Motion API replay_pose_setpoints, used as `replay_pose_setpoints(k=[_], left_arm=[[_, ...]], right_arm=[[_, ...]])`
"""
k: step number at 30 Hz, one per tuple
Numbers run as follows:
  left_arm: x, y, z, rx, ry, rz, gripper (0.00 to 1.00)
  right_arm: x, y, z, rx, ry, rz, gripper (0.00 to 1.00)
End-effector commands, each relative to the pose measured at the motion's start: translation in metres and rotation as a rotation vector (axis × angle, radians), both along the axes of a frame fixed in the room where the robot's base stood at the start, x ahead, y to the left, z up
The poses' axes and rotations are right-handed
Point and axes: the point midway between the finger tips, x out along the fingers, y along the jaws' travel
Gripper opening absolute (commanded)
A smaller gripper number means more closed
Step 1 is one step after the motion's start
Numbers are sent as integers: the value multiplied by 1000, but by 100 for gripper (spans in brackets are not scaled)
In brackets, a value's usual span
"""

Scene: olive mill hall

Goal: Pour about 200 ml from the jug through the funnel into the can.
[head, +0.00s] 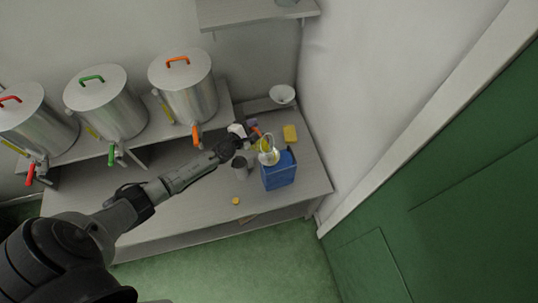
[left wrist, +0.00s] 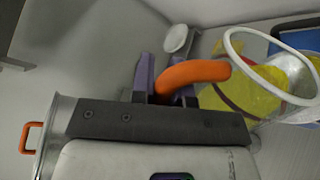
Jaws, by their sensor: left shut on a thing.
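My left gripper (head: 250,138) is shut on the orange handle (left wrist: 190,76) of the jug. The jug (head: 266,145) is clear with a pale rim and holds yellow liquid, which also shows in the left wrist view (left wrist: 238,98). It is over or just beside the top of the blue can (head: 279,174), which stands on the bench. A silvery, cone-like surface (left wrist: 294,74) shows by the jug's rim in the left wrist view; it may be the funnel. I cannot make out a pouring stream or the jug's exact tilt. My right gripper is out of view.
A grey jar (head: 240,169) stands left of the can, and a yellow cap (head: 236,201) lies in front. A yellow block (head: 290,134) and a white bowl-like piece (head: 282,95) are behind. Steel tanks (head: 188,90) stand at left. The wall is close at right.

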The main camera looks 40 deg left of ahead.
Motion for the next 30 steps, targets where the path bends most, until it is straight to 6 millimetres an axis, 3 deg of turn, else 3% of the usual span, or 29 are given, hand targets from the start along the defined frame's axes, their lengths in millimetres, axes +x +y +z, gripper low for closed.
replay_pose_setpoints(k=[19, 22, 27, 30], left_arm=[[0, 1, -1, 4, -1, 0, 0], [-3, 12, -14, -137, -30, -1, 0], [-6, 30, -18, -414, -79, -2, 0], [-7, 38, -25, -477, -89, -1, 0]], right_arm=[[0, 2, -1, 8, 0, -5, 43], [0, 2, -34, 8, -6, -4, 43], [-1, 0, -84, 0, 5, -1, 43], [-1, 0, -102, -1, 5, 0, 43]])
